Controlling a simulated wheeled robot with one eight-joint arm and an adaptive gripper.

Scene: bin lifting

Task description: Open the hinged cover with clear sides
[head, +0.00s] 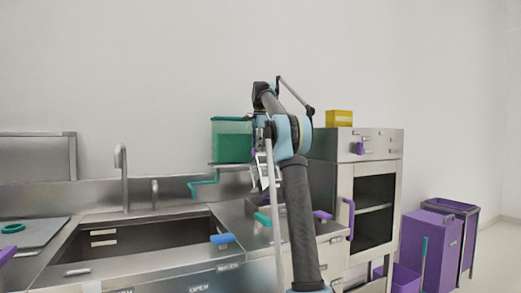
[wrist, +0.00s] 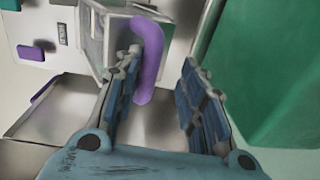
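My gripper (wrist: 161,68) is open, with its two dark segmented fingers spread apart. A curved purple handle (wrist: 150,50) shows between the fingertips, closer to the left finger; I cannot tell whether it touches. The handle joins a pale metal-framed box (wrist: 118,38), which may be the cover; its sides are partly hidden by the left finger. A green see-through bin (head: 230,142) stands on a shelf left of my arm; a large green surface (wrist: 268,70) fills the right of the wrist view.
A steel sink (head: 135,240) with a tap (head: 122,175) is at the left. A steel cabinet (head: 343,178) with a purple door handle (head: 348,218) stands right of my arm, with a yellow box (head: 339,118) on top. Purple bins (head: 430,240) stand farther right.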

